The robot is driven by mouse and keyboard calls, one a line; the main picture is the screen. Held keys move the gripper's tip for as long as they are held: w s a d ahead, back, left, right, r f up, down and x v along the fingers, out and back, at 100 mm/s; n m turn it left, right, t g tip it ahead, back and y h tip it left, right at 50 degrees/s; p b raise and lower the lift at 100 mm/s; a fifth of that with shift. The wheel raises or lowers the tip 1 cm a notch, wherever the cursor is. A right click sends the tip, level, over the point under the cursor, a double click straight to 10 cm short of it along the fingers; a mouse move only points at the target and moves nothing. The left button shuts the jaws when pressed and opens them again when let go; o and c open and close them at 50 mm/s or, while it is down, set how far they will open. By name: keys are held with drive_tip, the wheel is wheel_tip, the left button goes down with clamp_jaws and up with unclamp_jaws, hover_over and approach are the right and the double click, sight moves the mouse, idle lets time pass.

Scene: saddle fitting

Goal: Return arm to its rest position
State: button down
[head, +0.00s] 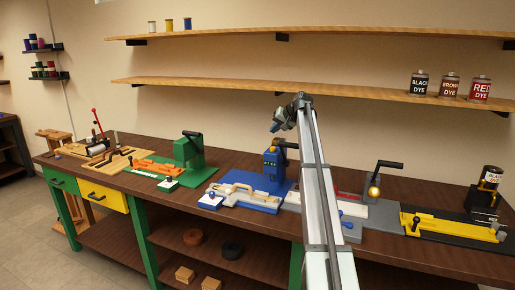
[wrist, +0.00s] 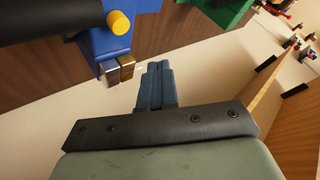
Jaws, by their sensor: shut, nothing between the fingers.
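My gripper (wrist: 154,85) is shut, its two blue-grey fingers pressed together with nothing between them, in the wrist view. In the head view my arm rises from the bottom, and the gripper end (head: 280,121) is up in front of the wall, above the blue machine and below the lower shelf. The fingertips are too small to make out there. In the wrist view the blue machine (wrist: 97,32) is close by at the upper left, apart from the fingers.
The workbench (head: 135,185) carries a green machine (head: 188,150), the blue machine (head: 273,168), a grey fixture (head: 380,213) and a yellow-black fixture (head: 445,228). The lower shelf (head: 220,86) with dye cans (head: 449,87) hangs above. Free air lies between shelf and machines.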

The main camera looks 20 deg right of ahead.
drive_tip(key=shift+a, duration=0.1)
